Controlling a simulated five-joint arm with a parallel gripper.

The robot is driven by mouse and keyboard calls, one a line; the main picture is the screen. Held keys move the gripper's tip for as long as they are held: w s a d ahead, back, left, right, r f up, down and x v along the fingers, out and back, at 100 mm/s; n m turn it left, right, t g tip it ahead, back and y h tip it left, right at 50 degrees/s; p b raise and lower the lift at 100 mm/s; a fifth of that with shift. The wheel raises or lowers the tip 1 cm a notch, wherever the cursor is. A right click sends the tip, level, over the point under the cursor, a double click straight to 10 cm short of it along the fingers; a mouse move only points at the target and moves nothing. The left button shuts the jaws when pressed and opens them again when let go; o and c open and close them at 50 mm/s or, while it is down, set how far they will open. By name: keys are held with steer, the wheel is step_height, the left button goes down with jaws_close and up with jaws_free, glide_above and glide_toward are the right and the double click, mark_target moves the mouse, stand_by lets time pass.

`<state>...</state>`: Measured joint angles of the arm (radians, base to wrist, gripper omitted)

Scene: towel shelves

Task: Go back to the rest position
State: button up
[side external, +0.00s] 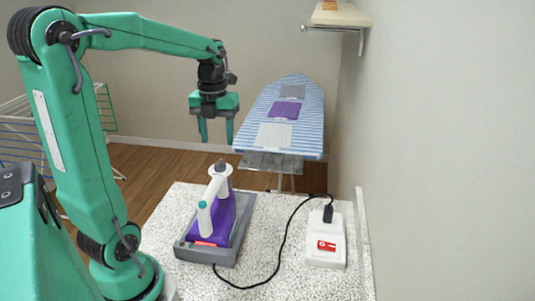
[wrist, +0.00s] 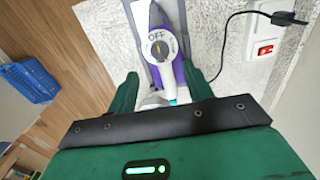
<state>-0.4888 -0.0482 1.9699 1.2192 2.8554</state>
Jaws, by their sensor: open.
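My gripper (side external: 216,138) is raised in the air above and behind the iron, in front of the ironing board's near end. Its two fingers point down, apart, with nothing between them. In the wrist view the fingers (wrist: 160,76) frame the iron below. The purple and white iron (side external: 222,218) rests on a grey stand (side external: 245,222) on the speckled counter. The iron's dial (wrist: 160,48) shows in the wrist view with the word OFF beside it.
A black cord (side external: 282,245) runs from the stand to a white socket box (side external: 326,252) with a red switch. The striped ironing board (side external: 250,128) holds grey, purple and white cloths. A wall shelf (side external: 345,17) is upper right. A blue basket (wrist: 30,82) sits on the floor.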

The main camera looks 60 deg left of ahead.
steer(key=shift+r, duration=0.45)
steer(key=shift+d, duration=0.1)
steer(key=s+d+n+t, duration=0.2)
steer(key=s+d+n, duration=0.2)
steer(key=d+n, duration=0.4)
steer(key=s+d+n+t, duration=0.3)
steer(key=d+n, duration=0.5)
steer(key=n, duration=1.1)
steer(key=shift+s+t, duration=0.3)
steer(key=shift+s, duration=0.1)
